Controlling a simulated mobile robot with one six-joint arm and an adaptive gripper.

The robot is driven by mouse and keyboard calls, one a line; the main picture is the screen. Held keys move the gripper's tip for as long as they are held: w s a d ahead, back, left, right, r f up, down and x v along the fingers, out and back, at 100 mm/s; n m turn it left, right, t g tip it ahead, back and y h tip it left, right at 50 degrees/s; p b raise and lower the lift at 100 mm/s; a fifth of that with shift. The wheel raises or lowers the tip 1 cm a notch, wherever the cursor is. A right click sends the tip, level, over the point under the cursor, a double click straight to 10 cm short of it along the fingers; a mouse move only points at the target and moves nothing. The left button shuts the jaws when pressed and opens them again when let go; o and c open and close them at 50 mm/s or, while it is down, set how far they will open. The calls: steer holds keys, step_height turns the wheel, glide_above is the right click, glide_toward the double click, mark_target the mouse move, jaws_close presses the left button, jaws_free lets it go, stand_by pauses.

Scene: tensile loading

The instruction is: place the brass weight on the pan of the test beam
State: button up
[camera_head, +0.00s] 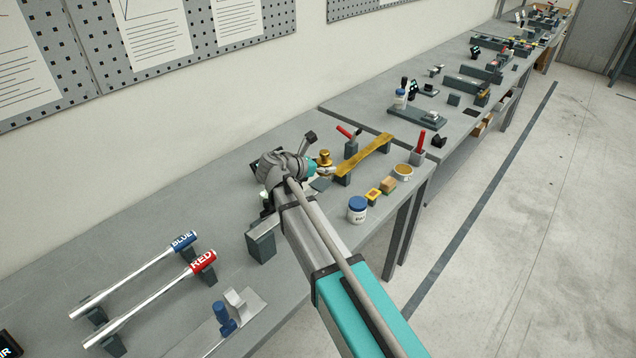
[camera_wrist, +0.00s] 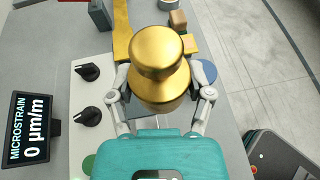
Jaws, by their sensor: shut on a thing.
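The brass weight (camera_head: 324,157) is a shiny gold body with a knob on top. It is upright between the fingers of my gripper (camera_head: 323,170), which is shut on it, and fills the middle of the wrist view (camera_wrist: 160,72). The brass-coloured test beam (camera_head: 364,154) lies across dark supports just right of my gripper; part of it shows behind the weight in the wrist view (camera_wrist: 122,32).
A blue-lidded jar (camera_head: 357,209), a yellow box (camera_head: 373,196) and a wooden block (camera_head: 388,185) stand along the front edge. Red-handled tools (camera_head: 419,142) stand by the beam. A microstrain display (camera_wrist: 32,130) reads 0, beside a box with two black knobs (camera_wrist: 90,90).

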mark_target(321, 183)
steer(key=shift+w+a+f+b, duration=0.25)
steer(key=shift+w+f+b, duration=0.5)
steer(key=shift+f, duration=0.2)
steer(key=shift+w+a+f+b, duration=0.2)
steer(key=shift+w+f+b, duration=0.55)
steer(key=shift+f, duration=0.15)
steer(key=shift+w+a+f+b, duration=0.1)
steer(key=shift+w+f+b, duration=0.3)
steer(key=shift+f+b, duration=1.6)
steer(key=o, duration=1.3)
steer(key=shift+f, duration=0.1)
steer(key=shift+s+a+r, duration=0.15)
steer(key=shift+s+r, duration=0.05)
steer(key=shift+r, duration=0.1)
steer(key=p+v, duration=0.4)
steer(key=v, duration=0.7)
steer(key=shift+s+a+r+p, duration=0.15)
steer(key=shift+s+p, duration=0.05)
steer(key=shift+p, duration=0.1)
